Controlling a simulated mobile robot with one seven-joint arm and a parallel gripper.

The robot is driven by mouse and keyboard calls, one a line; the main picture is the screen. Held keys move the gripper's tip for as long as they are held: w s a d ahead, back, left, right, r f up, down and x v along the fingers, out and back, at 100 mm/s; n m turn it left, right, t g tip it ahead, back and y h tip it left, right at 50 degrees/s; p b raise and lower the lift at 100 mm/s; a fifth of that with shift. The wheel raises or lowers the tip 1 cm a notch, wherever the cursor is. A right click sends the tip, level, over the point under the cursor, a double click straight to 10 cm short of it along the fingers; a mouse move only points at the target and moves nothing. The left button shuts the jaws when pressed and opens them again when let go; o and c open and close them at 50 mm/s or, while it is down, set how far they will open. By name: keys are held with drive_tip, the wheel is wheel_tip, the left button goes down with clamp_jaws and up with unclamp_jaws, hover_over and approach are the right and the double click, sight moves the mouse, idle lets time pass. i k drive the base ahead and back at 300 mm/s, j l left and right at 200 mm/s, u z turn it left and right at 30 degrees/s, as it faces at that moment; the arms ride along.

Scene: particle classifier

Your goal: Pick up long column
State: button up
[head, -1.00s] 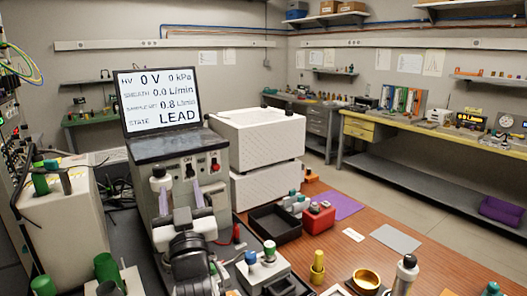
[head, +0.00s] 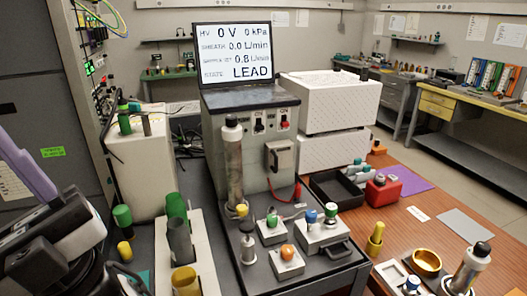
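A tall grey metallic column (head: 233,170) with a black cap stands upright in front of the instrument with the screen; it looks like the long column. A shorter, silver column (head: 468,268) with a dark cap is at the bottom right, on the wooden table. My gripper (head: 22,165) is at the far left edge, well apart from both columns. One purple finger shows clearly. The other finger is not clearly visible, so the opening between them cannot be judged. I see no object held.
The instrument (head: 255,155) with its screen stands behind the tall column. Knobbed blocks (head: 288,262) lie right of its foot. Green and grey cylinders (head: 180,240) stand in a pale rack to its left. A black tray (head: 335,187) and red box (head: 383,190) are farther right.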

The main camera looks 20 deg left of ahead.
sight(232, 137)
drive_tip(key=l+u, duration=0.4)
drive_tip(key=i+l+u, duration=0.75)
drive_tip(key=i, duration=0.1)
